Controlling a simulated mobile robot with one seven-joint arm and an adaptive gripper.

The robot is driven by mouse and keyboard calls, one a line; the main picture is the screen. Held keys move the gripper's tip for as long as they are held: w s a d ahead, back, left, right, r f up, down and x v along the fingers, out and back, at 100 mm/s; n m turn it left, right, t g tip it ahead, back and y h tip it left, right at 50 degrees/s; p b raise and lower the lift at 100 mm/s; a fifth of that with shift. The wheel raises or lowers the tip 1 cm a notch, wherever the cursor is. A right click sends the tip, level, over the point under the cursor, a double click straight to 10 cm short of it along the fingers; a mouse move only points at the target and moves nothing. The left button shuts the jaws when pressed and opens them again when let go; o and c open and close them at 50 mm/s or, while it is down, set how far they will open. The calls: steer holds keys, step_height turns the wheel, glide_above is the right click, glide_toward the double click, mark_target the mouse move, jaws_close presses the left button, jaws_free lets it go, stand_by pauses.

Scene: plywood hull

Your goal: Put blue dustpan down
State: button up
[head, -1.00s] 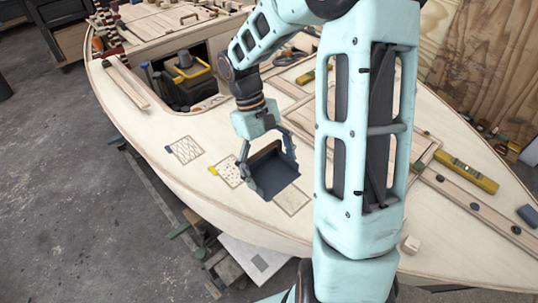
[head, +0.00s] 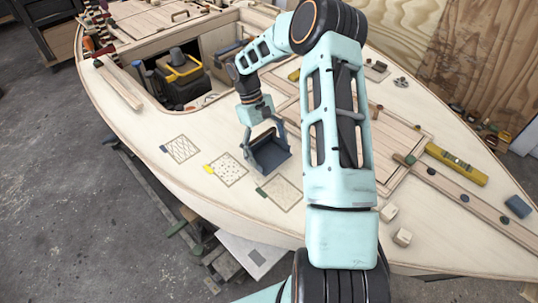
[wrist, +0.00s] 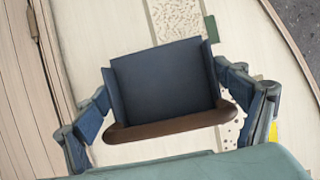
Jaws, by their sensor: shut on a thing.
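The blue dustpan (head: 268,154) hangs from my gripper (head: 262,132) in the head view, over the pale plywood deck. In the wrist view the dustpan (wrist: 165,82) shows as a dark blue pan with a brown strip along its near edge. The fingers of my gripper (wrist: 172,105) close on it from both sides. I cannot tell whether its underside touches the deck. A dotted square with a yellow tab (head: 228,170) lies to its left, and a square with a green tab (head: 281,193) lies just below it in the head view.
A hatched square with a blue tab (head: 182,149) lies farther left on the deck. A yellow level (head: 456,165) and wooden blocks (head: 402,237) lie to the right. An open hatch holding a black and yellow toolbox (head: 183,78) is behind. The deck edge curves along the left.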

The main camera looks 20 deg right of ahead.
mark_target(268, 153)
steer(key=shift+w+d+f, duration=0.2)
steer(key=shift+w+f, duration=0.2)
steer(key=shift+f, duration=1.65)
steer(key=shift+f, duration=0.25)
steer(key=o, duration=1.1)
steer(key=shift+r, duration=0.1)
steer(key=shift+r+p, duration=0.25)
steer(key=shift+p, duration=0.05)
steer(key=b+v, duration=0.1)
steer(key=v, duration=1)
steer(key=shift+w+r, duration=0.2)
steer(key=shift+r, duration=0.2)
